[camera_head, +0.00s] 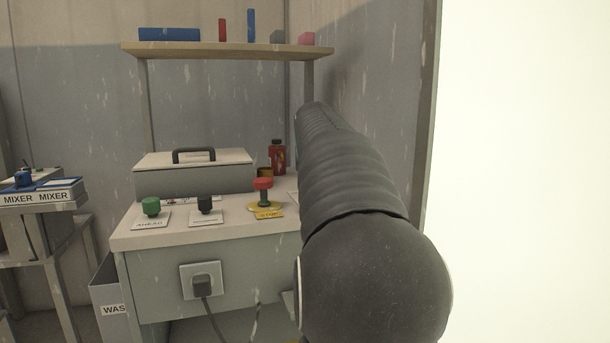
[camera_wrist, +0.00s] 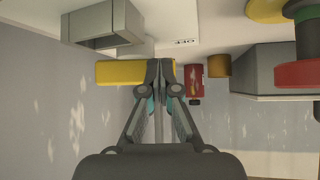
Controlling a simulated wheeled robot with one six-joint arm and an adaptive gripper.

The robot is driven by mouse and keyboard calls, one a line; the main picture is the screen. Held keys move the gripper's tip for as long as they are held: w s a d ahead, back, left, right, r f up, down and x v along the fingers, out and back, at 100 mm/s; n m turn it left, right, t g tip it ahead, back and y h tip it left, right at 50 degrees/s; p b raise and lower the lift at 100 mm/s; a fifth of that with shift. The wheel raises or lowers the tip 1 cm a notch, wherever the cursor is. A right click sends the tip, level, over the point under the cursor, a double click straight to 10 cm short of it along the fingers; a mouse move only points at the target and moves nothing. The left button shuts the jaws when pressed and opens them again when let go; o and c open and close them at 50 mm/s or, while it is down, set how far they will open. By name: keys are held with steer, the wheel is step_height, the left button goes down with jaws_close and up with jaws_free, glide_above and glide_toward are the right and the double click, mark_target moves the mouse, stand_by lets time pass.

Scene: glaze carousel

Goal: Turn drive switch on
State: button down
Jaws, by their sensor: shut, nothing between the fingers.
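My gripper (camera_wrist: 158,68) shows in the middle of the wrist view, its fingers shut and empty. A white label reading OFF (camera_wrist: 186,42), upside down, lies on the pale worktop just beyond the fingertips. A yellow bar (camera_wrist: 118,72) shows behind the fingers; I cannot tell if they touch it. A grey box-like housing (camera_wrist: 92,42) stands at upper left. I cannot tell which part is the drive switch; it may be hidden by my fingers. In the head view my arm covers the right part of the bench (camera_head: 150,238), and my gripper is hidden.
A red mushroom button (camera_head: 263,184), a black knob (camera_head: 205,203) and a green knob (camera_head: 151,206) stand along the bench front. Behind are a lidded grey box (camera_head: 190,180) and a red bottle (camera_head: 278,157). A shelf (camera_head: 225,50) hangs above; a wall is close right.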

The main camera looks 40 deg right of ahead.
steer(key=shift+w+a+r+p, duration=0.1)
steer(key=shift+w+p, duration=0.3)
steer(key=shift+w, duration=0.1)
steer(key=shift+w+m+g+h, duration=0.25)
steer(key=shift+m+g+h, duration=0.2)
steer(key=shift+m, duration=0.25)
steer(key=shift+w+p, duration=0.25)
steer(key=shift+p, duration=0.2)
steer(key=shift+w+m+h, duration=0.15)
steer(key=shift+m+h, duration=0.1)
steer(key=shift+m, duration=0.05)
steer(key=shift+w+m+g+h+p, duration=0.3)
steer(key=shift+w+m+g+h, duration=0.2)
steer(key=shift+m+g, duration=0.5)
steer(key=shift+w+d+m, duration=0.1)
steer(key=shift+d+m, duration=0.2)
steer(key=shift+w+d+p, duration=0.5)
steer(key=shift+w+d, duration=0.1)
steer(key=shift+w, duration=0.15)
steer(key=shift+d, duration=0.15)
steer(key=shift+w, duration=0.1)
